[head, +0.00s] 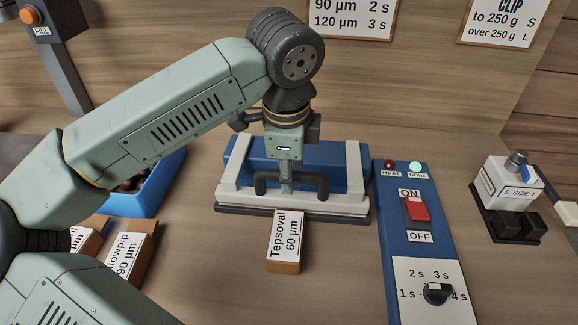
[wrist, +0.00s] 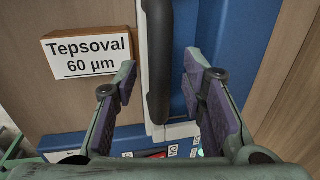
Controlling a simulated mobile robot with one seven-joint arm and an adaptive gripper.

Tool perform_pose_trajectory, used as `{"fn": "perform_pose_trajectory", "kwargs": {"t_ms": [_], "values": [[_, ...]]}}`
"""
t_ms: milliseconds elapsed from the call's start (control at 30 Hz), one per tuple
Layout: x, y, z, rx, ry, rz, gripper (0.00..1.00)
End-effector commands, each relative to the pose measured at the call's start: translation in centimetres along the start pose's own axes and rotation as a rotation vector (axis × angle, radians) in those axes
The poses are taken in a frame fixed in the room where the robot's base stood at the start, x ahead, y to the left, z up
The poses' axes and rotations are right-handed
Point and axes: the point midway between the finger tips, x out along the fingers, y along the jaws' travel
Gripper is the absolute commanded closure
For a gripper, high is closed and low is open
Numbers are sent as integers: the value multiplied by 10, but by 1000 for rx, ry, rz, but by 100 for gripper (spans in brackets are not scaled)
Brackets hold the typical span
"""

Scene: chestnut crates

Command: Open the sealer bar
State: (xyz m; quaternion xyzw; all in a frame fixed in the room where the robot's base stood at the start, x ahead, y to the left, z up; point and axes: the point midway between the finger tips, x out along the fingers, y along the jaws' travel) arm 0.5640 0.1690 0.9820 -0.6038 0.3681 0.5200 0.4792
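The sealer has a blue body (head: 320,153) and a white sealer bar (head: 345,205) across its front, which appears lowered. A black handle (head: 321,187) stands on the bar; it also shows in the wrist view (wrist: 158,70). My gripper (head: 287,180) is over the middle of the handle, pointing down, and partly hides it. In the wrist view my gripper's fingers (wrist: 161,72) are apart, one on each side of the handle with gaps visible. Whether the handle lies at fingertip depth is hard to tell.
A block labelled Tepsoval 60 µm (head: 285,240) lies just in front of the sealer. A blue control panel (head: 415,255) at right has a red switch, dial and bright green DONE light. A clip device (head: 510,190) is farther right; a blue crate (head: 140,203) is left.

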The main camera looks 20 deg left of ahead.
Motion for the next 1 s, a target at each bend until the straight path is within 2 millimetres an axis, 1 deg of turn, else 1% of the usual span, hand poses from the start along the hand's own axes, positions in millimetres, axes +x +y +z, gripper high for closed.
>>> {"fn": "perform_pose_trajectory", "kwargs": {"t_ms": [100,667,1000], "values": [[0,0,0,0,0,0,63],[0,0,0,1,0,0,100],[0,0,0,1,0,0,100]]}}
